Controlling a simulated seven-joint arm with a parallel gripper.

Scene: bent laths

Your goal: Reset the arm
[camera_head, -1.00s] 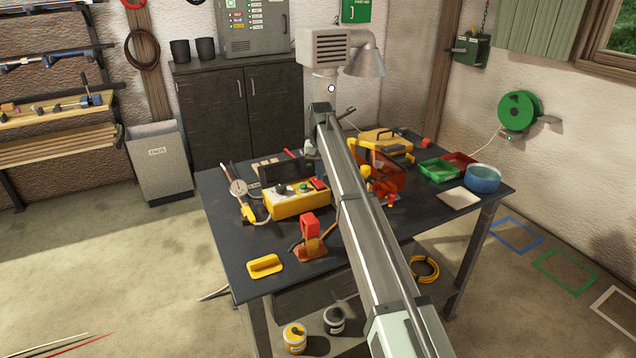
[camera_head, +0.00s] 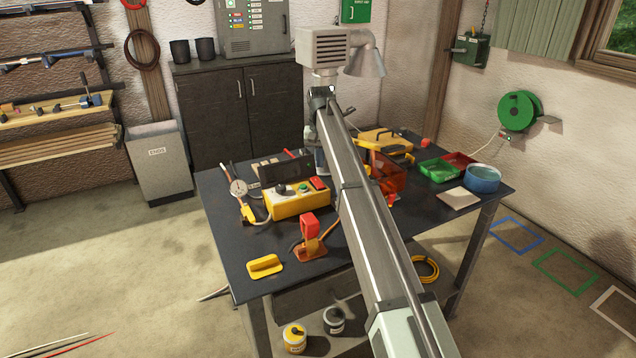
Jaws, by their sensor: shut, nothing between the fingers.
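My arm (camera_head: 372,220) runs from the bottom edge up over the workbench (camera_head: 235,240) to a joint (camera_head: 322,95) in front of the vent hood. A pale part of my arm (camera_head: 321,160) hangs down behind the long link, over the back of the bench. My gripper's fingers do not show; the arm seems to cover them. I see nothing held.
A yellow control box (camera_head: 297,202), a red-topped device (camera_head: 310,228) and a yellow float (camera_head: 265,266) lie left of my arm. An orange guard (camera_head: 387,175), green tray (camera_head: 438,170) and blue bowl (camera_head: 483,179) stand right.

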